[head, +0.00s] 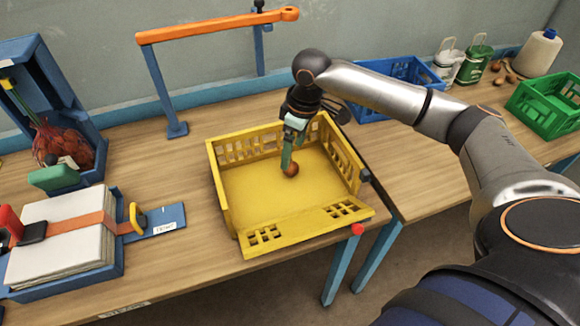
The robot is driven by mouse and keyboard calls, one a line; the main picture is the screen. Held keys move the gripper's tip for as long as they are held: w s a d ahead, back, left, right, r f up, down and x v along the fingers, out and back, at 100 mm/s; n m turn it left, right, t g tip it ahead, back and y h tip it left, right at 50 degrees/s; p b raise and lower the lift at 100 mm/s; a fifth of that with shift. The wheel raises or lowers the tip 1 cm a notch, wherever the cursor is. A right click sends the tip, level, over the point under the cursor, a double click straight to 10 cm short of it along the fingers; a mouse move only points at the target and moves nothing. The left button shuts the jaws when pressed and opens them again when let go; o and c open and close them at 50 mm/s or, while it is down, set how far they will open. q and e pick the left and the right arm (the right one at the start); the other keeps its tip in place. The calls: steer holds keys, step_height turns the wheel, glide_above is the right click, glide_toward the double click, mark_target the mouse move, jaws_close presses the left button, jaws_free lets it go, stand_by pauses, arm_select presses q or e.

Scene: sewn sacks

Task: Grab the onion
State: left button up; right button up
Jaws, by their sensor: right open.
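A small round brown onion (292,170) is in the yellow crate (232,205), on its floor or just above it; I cannot tell which. My right gripper (286,158) reaches down into the crate from above, with its green fingers at the onion. It is open. The fingers overlap the onion's upper left side, and whether they touch it is unclear. My left gripper is not in view.
An orange bar on blue posts (215,27) stands behind the crate. A blue holder with a red net sack (62,145) and a strapped stack of white sacks (62,240) are at left. A blue crate (372,108), a green crate (548,108) and loose brown onions (507,78) are at right.

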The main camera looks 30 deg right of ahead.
mark_target(292, 162)
steer(key=f, duration=0.5)
steer(key=shift+w+a+f, duration=0.1)
steer(key=shift+w+f, duration=0.1)
steer(key=shift+f, duration=0.2)
jaws_close()
stand_by(0.4)
steer(key=shift+r, duration=0.15)
